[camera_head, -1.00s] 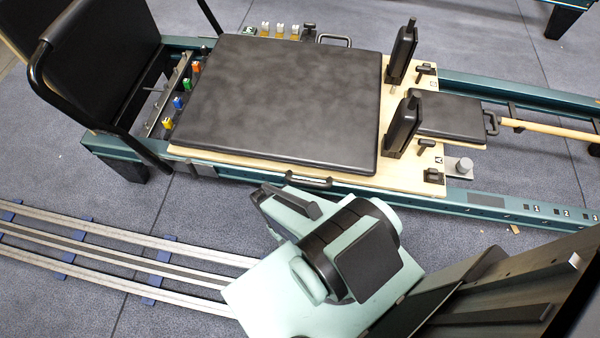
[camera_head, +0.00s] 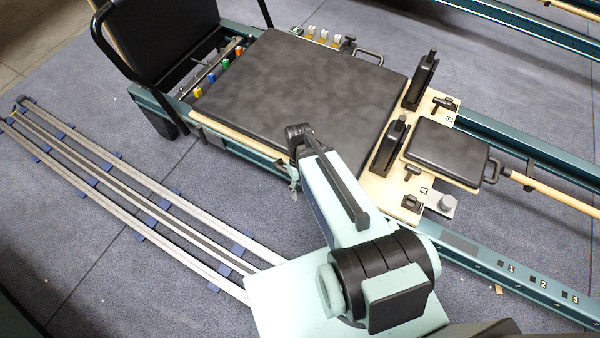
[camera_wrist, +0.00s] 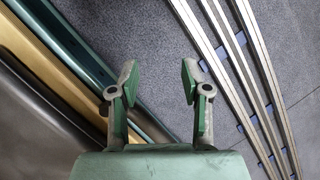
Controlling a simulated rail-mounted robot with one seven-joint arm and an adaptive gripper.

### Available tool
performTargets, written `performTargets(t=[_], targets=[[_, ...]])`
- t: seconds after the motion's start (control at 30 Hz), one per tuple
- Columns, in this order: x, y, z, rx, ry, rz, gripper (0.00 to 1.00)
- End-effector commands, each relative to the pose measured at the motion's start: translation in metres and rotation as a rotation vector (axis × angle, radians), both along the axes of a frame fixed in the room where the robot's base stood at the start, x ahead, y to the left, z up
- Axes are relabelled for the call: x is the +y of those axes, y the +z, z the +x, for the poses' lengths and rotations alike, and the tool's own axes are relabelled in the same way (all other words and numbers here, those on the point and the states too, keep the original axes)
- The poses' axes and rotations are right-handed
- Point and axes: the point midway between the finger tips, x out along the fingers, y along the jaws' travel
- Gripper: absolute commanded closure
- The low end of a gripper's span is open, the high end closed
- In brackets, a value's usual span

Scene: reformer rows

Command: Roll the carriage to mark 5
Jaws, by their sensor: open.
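The carriage (camera_head: 300,95) is a black padded top on a pale wooden board, with two black shoulder rests and a smaller headrest pad (camera_head: 445,152) at its right end. It sits on the teal rails, toward the footbar end. My gripper (camera_head: 293,178) is at the carriage's near long side, partly hidden by my arm. In the wrist view my gripper (camera_wrist: 160,78) is open and empty, over floor, with the carriage's wooden edge (camera_wrist: 45,75) and teal rail to its left. Small marks (camera_head: 533,281) line the near rail at right; their numbers are too small to read.
A black footbar and board (camera_head: 165,40) stand at the left end, by coloured spring ends (camera_head: 222,63). A floor track (camera_head: 130,190) runs on the near side. A wooden pole (camera_head: 550,190) extends right.

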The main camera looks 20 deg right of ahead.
Motion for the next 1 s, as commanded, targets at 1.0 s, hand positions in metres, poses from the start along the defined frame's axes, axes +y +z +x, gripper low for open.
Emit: performTargets(t=[1.0], targets=[[-0.011, 0.167, 0.122, -0.297, 0.545, 0.210, 0.53]])
